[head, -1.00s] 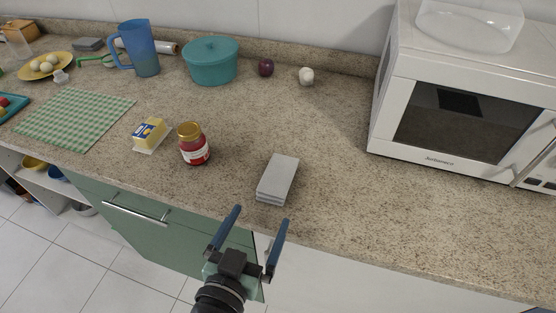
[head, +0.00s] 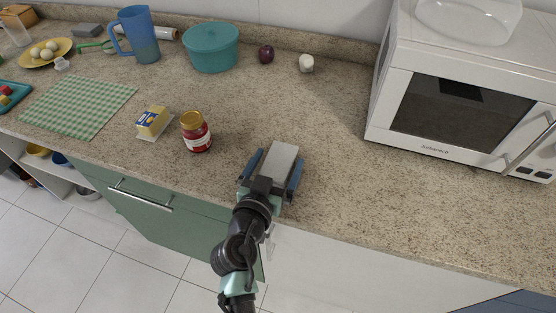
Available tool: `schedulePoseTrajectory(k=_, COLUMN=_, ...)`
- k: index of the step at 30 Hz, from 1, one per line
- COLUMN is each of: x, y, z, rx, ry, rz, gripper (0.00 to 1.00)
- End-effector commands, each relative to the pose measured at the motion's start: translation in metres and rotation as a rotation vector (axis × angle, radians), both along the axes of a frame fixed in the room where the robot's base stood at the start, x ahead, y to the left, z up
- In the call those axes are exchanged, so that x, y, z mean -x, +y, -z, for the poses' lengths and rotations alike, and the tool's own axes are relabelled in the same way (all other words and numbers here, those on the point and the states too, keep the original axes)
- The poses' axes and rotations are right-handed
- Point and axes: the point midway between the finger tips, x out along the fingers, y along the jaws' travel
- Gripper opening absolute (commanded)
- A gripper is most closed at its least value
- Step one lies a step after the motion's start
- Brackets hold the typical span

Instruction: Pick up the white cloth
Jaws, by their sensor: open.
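The white cloth (head: 279,160) is a folded, light grey-white rectangular stack lying on the speckled stone counter near its front edge. My gripper (head: 275,167) is open, with one blue finger on each side of the cloth. Whether the fingers touch the cloth cannot be told. The near end of the cloth is hidden behind the gripper's palm.
A red jam jar (head: 196,134) with a gold lid and a butter pack (head: 151,121) stand to the left. A teal pot (head: 211,48), an onion (head: 266,54) and a garlic bulb (head: 307,63) are behind. A microwave (head: 460,90) stands right. The counter (head: 340,170) right of the gripper is clear.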

Motion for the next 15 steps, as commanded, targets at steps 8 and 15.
schedulePoseTrajectory(k=8, x=-0.0059, y=-0.0025, z=0.0016, rx=-0.001, ry=0.000, rz=0.001, gripper=1.00)
schedulePoseTrajectory(k=15, x=-0.0056, y=-0.0022, z=0.0015, rx=-0.001, ry=0.000, rz=0.001, gripper=0.66)
